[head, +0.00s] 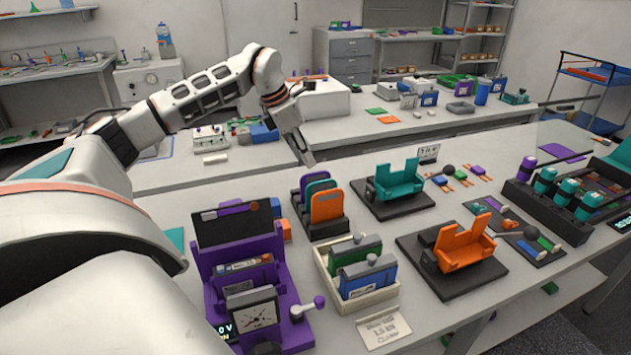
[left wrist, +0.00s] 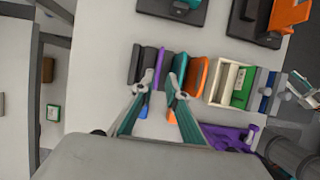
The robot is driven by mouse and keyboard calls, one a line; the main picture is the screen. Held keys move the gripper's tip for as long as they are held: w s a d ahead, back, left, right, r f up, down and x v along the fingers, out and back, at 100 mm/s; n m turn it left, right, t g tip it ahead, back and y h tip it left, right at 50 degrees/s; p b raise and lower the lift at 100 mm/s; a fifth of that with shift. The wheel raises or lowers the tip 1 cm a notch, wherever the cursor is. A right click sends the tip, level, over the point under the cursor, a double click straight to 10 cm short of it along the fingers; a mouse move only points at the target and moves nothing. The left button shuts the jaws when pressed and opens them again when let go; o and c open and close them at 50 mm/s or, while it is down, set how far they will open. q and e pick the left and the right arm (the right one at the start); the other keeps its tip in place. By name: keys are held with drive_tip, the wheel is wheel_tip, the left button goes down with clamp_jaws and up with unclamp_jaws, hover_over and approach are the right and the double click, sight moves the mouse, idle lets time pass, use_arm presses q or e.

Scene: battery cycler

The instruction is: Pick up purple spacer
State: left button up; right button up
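The purple spacer (head: 309,181) is a thin upright plate in a dark rack (head: 325,230), standing beside a teal plate (head: 318,191) and an orange plate (head: 327,205). In the left wrist view the purple spacer (left wrist: 158,68) shows as a thin strip just beyond my fingertips. My left gripper (head: 307,160) hangs over the back of the rack. In the left wrist view its two fingers (left wrist: 157,88) are spread apart with nothing held between them. The spacer looks free of the fingers, though the exact gap is hard to tell. My right gripper is not seen.
A purple gauge stand (head: 250,270) is left of the rack. A cream box (head: 352,303) with green and blue packs stands in front. Teal (head: 398,180) and orange (head: 465,243) holders are to the right. Bare bench lies behind the rack.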

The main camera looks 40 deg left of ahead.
use_arm(q)
drive_tip(key=shift+w+a, duration=0.15)
drive_tip(key=shift+w, duration=0.05)
drive_tip(key=x, duration=1.2)
drive_tip(key=shift+r+p, duration=0.1)
drive_tip(key=shift+p, duration=0.3)
drive_tip(key=shift+s, duration=0.1)
clamp_jaws()
